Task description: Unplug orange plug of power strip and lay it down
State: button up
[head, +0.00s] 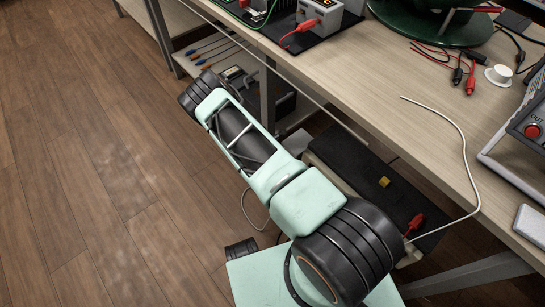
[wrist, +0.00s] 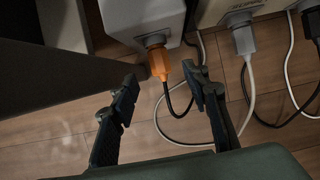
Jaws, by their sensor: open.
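In the wrist view, the orange plug (wrist: 158,62) sits in the end of a white power strip (wrist: 143,17) at the top middle. A dark cord leaves the plug and bends down to the right. My gripper (wrist: 158,75) is open, with one dark finger on each side below the plug. The right fingertip is close to the plug and its cord; I cannot tell whether it touches. Nothing is held. In the head view, neither the orange plug nor my gripper can be made out; my arm covers much of the middle.
In the wrist view, a grey plug (wrist: 243,39) with a pale cable sits in a whitish housing (wrist: 225,10) at right. Several cables hang there. A dark beam (wrist: 60,75) lies close at left. The head view shows a workbench (head: 370,85) with equipment and open wooden floor (head: 90,150) at left.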

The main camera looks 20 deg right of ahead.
jog(key=b+x, duration=0.2)
jog(key=x, duration=0.4)
jog(key=shift+d+f, duration=0.15)
jog(key=shift+f, duration=0.05)
grip_shut()
dwell(0.4)
